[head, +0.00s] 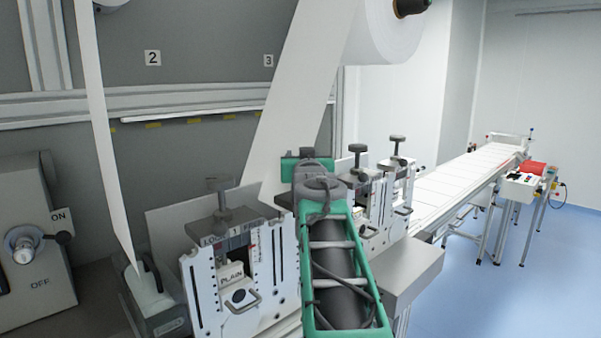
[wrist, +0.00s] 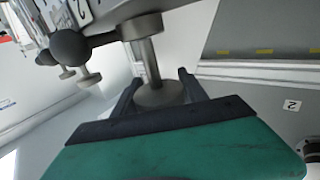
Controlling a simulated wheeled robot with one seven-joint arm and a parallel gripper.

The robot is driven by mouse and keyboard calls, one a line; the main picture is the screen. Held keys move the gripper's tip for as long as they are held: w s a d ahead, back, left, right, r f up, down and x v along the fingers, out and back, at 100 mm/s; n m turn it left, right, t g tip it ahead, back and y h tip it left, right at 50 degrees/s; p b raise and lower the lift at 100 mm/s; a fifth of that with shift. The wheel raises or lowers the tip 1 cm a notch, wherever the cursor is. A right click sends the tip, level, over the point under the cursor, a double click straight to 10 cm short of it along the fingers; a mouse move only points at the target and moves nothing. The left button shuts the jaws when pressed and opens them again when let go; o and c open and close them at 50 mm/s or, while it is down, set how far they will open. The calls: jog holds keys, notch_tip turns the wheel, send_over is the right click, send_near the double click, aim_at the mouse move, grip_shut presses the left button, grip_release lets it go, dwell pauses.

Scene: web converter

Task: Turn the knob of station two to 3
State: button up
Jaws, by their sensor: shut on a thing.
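In the wrist view my gripper (wrist: 160,88) has its two dark fingers on either side of a round grey knob (wrist: 160,96) and is shut on it. The knob's setting cannot be read in either view.
A white web (head: 285,110) runs down behind my arm. A conveyor (head: 455,180) stretches away right.

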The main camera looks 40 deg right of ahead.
jog(key=m+g+h+b, duration=0.1)
jog(key=m+g+h, duration=0.1)
jog(key=h, duration=0.1)
jog(key=shift+f+m+g, duration=0.1)
jog(key=shift+m+g, duration=0.2)
jog(key=shift+g, duration=0.1)
jog(key=shift+s+d+m+g+h+p, duration=0.25)
jog(key=shift+m+g+h, duration=0.45)
jog(key=shift+g, duration=0.3)
jog(key=shift+s+d+m+g+h+p, duration=0.15)
jog(key=shift+s+m+g+h, duration=0.1)
jog(key=shift+m+g+h, duration=0.5)
jog(key=shift+r+g, duration=0.2)
jog(key=shift+g, duration=0.15)
jog(key=o, duration=1.3)
jog(key=shift+f, duration=0.1)
jog(key=shift+o, duration=0.2)
jog(key=s+a+r, duration=0.8)
jog(key=s+r, duration=0.3)
jog(key=r, duration=0.2)
jog(key=shift+s+b, duration=0.25)
jog(key=shift+b, duration=0.1)
